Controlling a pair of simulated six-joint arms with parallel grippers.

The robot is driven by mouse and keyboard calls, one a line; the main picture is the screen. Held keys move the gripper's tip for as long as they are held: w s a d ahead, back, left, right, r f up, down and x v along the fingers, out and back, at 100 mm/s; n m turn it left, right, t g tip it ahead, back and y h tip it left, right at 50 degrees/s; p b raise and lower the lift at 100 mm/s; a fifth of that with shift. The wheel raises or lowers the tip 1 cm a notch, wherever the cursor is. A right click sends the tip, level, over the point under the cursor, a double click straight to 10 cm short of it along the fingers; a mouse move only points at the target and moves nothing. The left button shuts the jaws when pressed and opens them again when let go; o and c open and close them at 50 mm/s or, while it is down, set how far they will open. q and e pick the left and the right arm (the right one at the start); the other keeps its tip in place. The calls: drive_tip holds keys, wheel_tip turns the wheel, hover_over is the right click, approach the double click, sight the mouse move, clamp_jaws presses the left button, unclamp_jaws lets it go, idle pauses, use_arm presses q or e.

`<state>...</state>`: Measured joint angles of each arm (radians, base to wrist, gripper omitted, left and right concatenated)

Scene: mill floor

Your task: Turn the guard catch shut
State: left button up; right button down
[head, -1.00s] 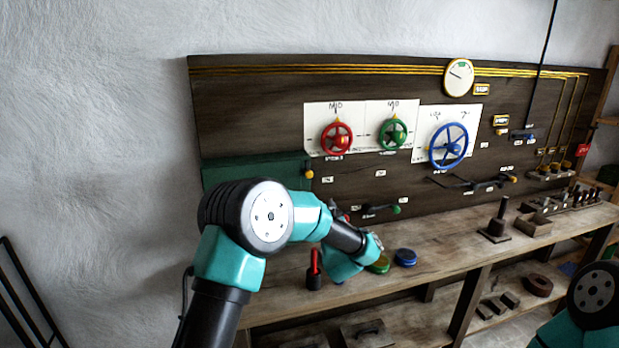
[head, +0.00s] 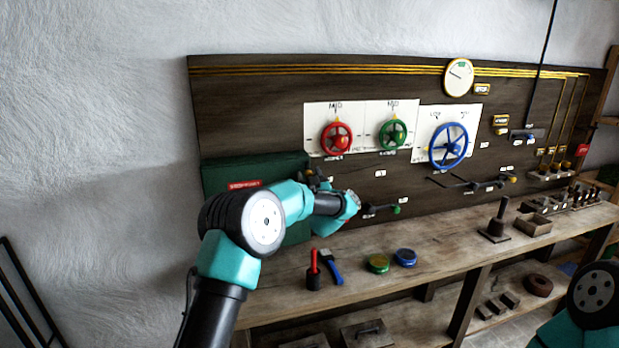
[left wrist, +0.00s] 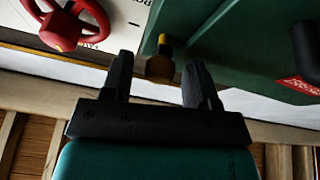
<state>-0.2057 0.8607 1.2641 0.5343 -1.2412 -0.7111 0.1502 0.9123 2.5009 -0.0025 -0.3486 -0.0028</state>
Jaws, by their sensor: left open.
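The green guard (head: 225,175) is a flat box on the left of the dark panel; it also shows in the left wrist view (left wrist: 245,40). The guard catch (left wrist: 160,69), a small brass knob with a yellow pointer, sits at the guard's edge in the left wrist view. My left gripper (left wrist: 159,60) is open, with a dark finger on each side of the catch in that picture. I cannot tell whether the fingers touch it. My right gripper is out of view.
A red handwheel (head: 336,139) is above and right of my left gripper, beside a green one (head: 393,133) and a larger blue one (head: 448,146). Below, the bench holds a red-handled tool (head: 313,270), a blue brush (head: 331,267) and two tins (head: 378,263).

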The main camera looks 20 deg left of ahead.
use_arm(q)
drive_tip(key=c, duration=0.9)
drive_tip(key=shift+n, duration=0.5)
drive_tip(key=n+g+y, duration=0.1)
drive_tip(key=n, duration=0.3)
drive_tip(key=n+g+y, duration=0.1)
drive_tip(key=n+g, duration=0.1)
drive_tip(key=n, duration=0.2)
drive_tip(key=n+g+y, duration=0.1)
drive_tip(key=n+g, duration=0.1)
drive_tip(key=n, duration=0.2)
drive_tip(key=shift+w+d+y, duration=0.1)
drive_tip(key=shift+y, duration=0.3)
drive_tip(key=n+g, duration=0.2)
drive_tip(key=n, duration=0.3)
drive_tip(key=shift+r, duration=0.1)
drive_tip(key=n+g+h, duration=0.1)
drive_tip(key=n, duration=0.3)
drive_tip(key=shift+r, duration=0.1)
drive_tip(key=shift+n, duration=0.3)
